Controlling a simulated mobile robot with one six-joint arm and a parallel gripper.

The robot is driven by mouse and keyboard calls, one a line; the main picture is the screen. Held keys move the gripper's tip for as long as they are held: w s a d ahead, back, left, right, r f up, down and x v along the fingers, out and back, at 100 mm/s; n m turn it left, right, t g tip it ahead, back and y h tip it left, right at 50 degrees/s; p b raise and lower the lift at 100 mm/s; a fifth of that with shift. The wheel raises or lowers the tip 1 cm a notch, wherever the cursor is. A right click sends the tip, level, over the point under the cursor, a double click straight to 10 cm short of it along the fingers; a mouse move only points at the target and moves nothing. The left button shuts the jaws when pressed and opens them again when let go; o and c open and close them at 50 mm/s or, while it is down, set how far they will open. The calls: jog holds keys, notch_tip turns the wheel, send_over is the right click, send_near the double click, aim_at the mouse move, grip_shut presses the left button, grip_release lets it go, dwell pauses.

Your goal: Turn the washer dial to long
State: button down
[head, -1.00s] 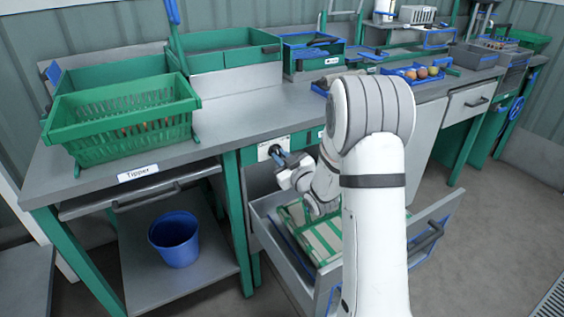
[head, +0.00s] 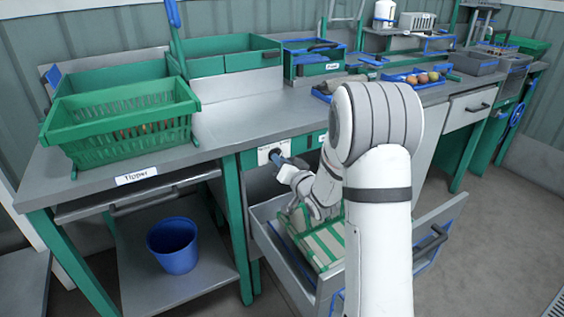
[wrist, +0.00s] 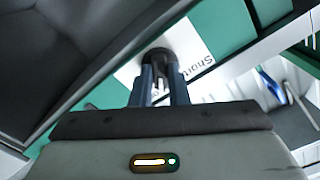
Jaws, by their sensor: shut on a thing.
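The washer dial is a dark round knob (wrist: 159,58) on a white label plate (wrist: 192,62) in the wrist view. Part of a word like "Short" shows on the plate; the rest is hidden or cut off. In the head view the plate (head: 264,155) sits on the green front under the worktop. My gripper (wrist: 160,85) is shut on the dial, its two dark fingers on either side of the knob. In the head view my gripper (head: 279,160) reaches the plate from the right. The dial's pointer cannot be made out.
An open drawer (head: 283,259) with green and pale packs juts out below my wrist. A green basket (head: 118,132) stands on the worktop (head: 240,118) at the left. A blue bucket (head: 173,247) is on the lower shelf. Blue trays lie at the back right.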

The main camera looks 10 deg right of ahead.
jog(key=shift+w+r+m, duration=0.1)
jog(key=shift+r+m, duration=0.05)
jog(key=shift+m, duration=0.35)
jog(key=c, duration=1.4)
grip_release()
jog(key=v, duration=0.8)
jog(key=shift+p, duration=0.4)
